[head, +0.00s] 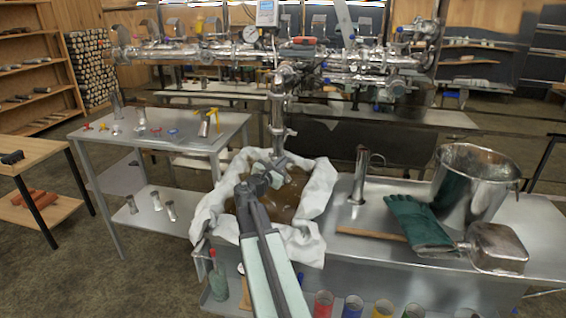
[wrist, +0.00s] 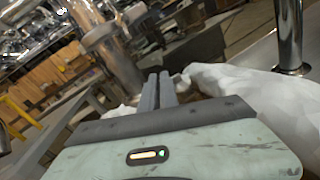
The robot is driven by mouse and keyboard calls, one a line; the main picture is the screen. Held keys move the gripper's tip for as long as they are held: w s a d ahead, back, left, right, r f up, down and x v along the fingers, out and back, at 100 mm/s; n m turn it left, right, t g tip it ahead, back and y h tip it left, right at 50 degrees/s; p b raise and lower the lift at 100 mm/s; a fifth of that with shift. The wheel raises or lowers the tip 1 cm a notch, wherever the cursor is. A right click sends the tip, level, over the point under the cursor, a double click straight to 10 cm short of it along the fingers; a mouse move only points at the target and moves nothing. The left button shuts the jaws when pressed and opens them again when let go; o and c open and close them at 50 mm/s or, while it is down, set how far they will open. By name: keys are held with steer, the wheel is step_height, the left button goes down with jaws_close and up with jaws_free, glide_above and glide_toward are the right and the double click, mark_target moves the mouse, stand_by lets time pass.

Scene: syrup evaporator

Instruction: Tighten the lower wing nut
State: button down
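A steel pipe (head: 278,112) hangs down from the pipework over a cloth-lined tank, with a clamp (head: 277,131) low on it. The pipe also shows in the wrist view (wrist: 121,65), with a clamp ring (wrist: 99,34) around it. The lower wing nut is too small to make out for certain; a small metal part (wrist: 134,13) sticks out at the clamp's right side. My gripper (head: 279,163) is just below the pipe's lower end, over the tank. In the wrist view its two fingers (wrist: 158,76) lie close together with nothing seen between them, apart from the pipe and clamp.
White cloth (head: 318,195) drapes the tank (head: 285,212) rim around my arm. A side table (head: 170,118) with small parts is left.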

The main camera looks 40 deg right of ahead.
steer(key=m, duration=0.4)
steer(key=s+f+m+b, duration=0.1)
steer(key=m, duration=0.7)
steer(key=shift+s+d+f+b, duration=0.25)
steer(key=shift+f+b, duration=0.1)
steer(key=shift+f, duration=0.05)
steer(key=m, duration=0.3)
steer(key=shift+f+m+b, duration=0.4)
steer(key=shift+w+a+f+m+b, duration=0.1)
steer(key=shift+w+f+m+b, duration=0.2)
steer(key=shift+m, duration=2.3)
steer(key=shift+w+a+f+m+b, duration=0.1)
steer(key=shift+w+f+m+b, duration=0.25)
steer(key=shift+m, duration=2.25)
steer(key=shift+w+a+f+m+b, duration=0.1)
steer(key=shift+w+f+m+b, duration=0.2)
steer(key=shift+m, duration=2.6)
